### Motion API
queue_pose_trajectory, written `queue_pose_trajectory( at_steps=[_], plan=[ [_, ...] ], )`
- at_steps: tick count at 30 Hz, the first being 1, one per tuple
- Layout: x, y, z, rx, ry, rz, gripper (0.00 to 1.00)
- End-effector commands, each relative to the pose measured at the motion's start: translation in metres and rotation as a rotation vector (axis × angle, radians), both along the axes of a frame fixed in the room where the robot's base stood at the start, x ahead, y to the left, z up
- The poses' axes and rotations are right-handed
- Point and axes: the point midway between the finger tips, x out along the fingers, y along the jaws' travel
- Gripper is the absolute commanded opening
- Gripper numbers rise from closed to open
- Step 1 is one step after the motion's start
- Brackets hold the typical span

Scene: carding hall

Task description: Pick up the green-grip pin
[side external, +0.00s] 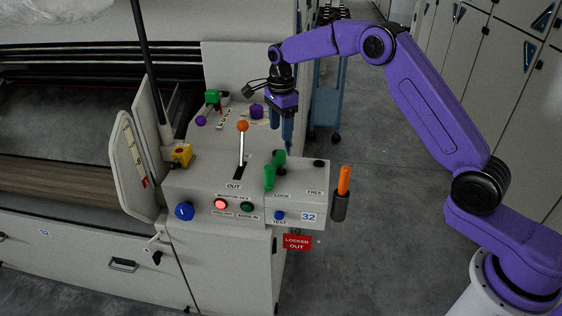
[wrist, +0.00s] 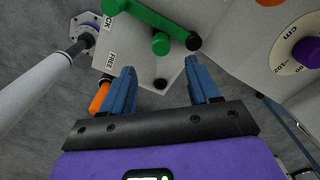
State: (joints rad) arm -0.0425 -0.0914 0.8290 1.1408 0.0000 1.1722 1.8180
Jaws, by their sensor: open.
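A short green grip (side external: 279,157) stands on the right part of the grey control panel, beside a longer green lever with a black end, near the LOCK label. In the wrist view the round top of the short green grip (wrist: 161,43) shows just beyond my fingertips, next to the green lever (wrist: 145,20). The pin's shaft is hidden. My gripper (side external: 287,140) points down above this part of the panel. In the wrist view my gripper (wrist: 160,67) has its two blue fingers apart with nothing between them.
An orange grip (side external: 344,180) stands in a dark holder on the panel's right side. An orange-knobbed lever (side external: 242,127) rises left of my gripper. A yellow switch (side external: 181,154), purple knob (side external: 257,111) and red LOCKED OUT tag (side external: 297,242) are nearby.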

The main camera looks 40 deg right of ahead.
Motion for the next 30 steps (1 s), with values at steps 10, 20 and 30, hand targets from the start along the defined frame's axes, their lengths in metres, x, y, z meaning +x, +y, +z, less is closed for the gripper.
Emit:
queue_pose_trajectory(
  at_steps=[10, 20, 30],
  plan=[
    [0.000, 0.000, -0.042, 0.000, 0.000, 0.000, 0.61],
    [0.000, -0.004, -0.078, -0.001, 0.003, 0.001, 0.61],
    [0.001, -0.004, -0.095, 0.000, -0.001, 0.001, 0.61]
  ],
)
